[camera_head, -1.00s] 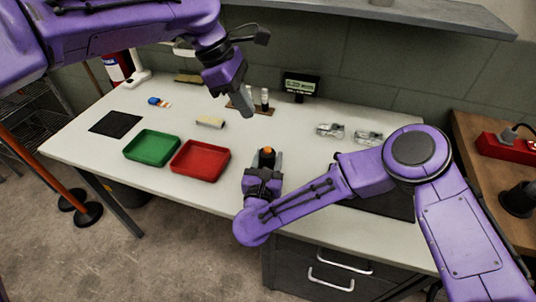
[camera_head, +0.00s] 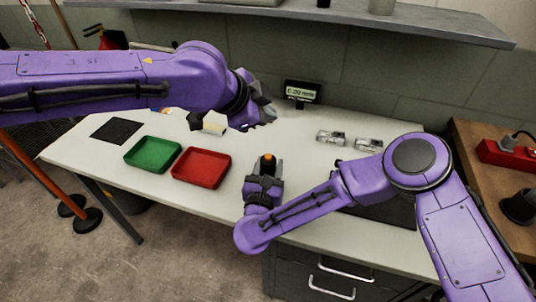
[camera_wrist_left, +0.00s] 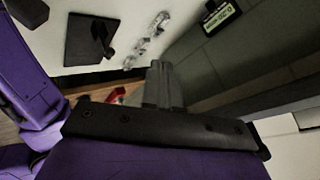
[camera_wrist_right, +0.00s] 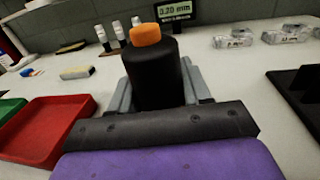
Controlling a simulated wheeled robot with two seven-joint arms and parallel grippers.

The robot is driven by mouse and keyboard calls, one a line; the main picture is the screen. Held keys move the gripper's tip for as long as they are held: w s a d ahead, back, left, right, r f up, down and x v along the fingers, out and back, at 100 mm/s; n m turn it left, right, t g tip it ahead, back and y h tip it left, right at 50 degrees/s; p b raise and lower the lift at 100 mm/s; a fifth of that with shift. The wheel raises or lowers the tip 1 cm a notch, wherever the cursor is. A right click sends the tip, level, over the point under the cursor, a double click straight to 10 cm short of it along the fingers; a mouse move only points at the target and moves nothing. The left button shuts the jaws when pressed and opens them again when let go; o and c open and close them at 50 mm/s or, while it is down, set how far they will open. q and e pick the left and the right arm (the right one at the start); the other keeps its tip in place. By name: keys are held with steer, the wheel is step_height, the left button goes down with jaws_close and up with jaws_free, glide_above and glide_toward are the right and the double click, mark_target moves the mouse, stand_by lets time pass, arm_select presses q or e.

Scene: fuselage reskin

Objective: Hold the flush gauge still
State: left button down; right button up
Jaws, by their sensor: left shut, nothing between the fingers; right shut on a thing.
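The flush gauge is a black cylinder with an orange cap (camera_wrist_right: 150,72), upright in the right wrist view. In the head view its orange top (camera_head: 267,157) shows near the table's front edge. My right gripper (camera_head: 265,167) is shut on it, one finger on each side. Whether its base touches the table is hidden. My left gripper (camera_head: 268,112) is over the back of the table, well apart from the gauge. Its fingers (camera_wrist_left: 163,85) are shut together and empty in the left wrist view.
A green tray (camera_head: 152,167) and a red tray (camera_head: 228,162) stand left of the gauge. A small display (camera_head: 301,92) stands at the back. Clear plastic items (camera_head: 331,138) lie at right. A dark mat (camera_head: 116,130) lies far left. Table between trays and clear items is mostly free.

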mark_target(266, 158)
arm_select(q)
steer(key=shift+f, duration=0.15)
steer(key=shift+f, duration=4.3)
steer(key=shift+f, duration=0.1)
steer(key=shift+f, duration=0.3)
steer(key=shift+f, duration=0.5)
steer(key=shift+a+r, duration=0.1)
steer(key=shift+r, duration=0.85)
